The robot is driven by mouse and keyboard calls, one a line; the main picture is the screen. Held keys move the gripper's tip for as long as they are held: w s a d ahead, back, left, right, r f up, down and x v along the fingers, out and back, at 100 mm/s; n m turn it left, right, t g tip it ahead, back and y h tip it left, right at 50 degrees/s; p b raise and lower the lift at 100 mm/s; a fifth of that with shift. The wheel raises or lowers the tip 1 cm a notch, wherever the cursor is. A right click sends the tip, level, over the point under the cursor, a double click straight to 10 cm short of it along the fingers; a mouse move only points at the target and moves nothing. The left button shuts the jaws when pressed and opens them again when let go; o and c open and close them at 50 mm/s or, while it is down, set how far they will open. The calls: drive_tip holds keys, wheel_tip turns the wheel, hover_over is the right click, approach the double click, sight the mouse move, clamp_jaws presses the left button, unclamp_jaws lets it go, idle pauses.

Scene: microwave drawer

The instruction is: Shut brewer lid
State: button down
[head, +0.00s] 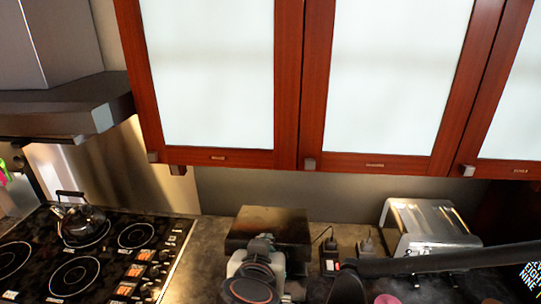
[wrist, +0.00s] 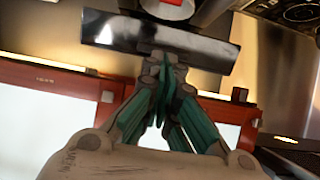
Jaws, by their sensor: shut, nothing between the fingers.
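The brewer's dark, glossy lid panel (head: 268,222) shows behind my gripper in the head view, at the back of the counter. In the wrist view the glossy black panel (wrist: 120,32) lies across the top, just beyond my fingertips. Its exact tilt is hard to tell. My gripper (head: 262,244) is in front of it, and its arm hides the brewer's lower part. In the wrist view my gripper (wrist: 165,65) has its green-sided fingers together and empty, with tips close to the panel's edge. I cannot tell whether they touch it.
A shiny toaster (head: 432,230) stands to the right, with black plugs (head: 330,262) between it and the brewer. A stove (head: 95,255) with a kettle (head: 82,222) is at the left. Red-framed cabinets (head: 300,80) hang above. A small pink thing (head: 388,299) is at the bottom edge.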

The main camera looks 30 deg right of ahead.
wheel_tip(320, 180, down, 8)
drive_tip(key=s+a+t+h+b, duration=0.1)
drive_tip(key=b, duration=0.7)
drive_tip(key=shift+s+f+t, duration=0.15)
drive_tip(key=shift+s+t, duration=0.15)
drive_tip(key=shift+t, duration=0.1)
drive_tip(key=shift+a, duration=0.1)
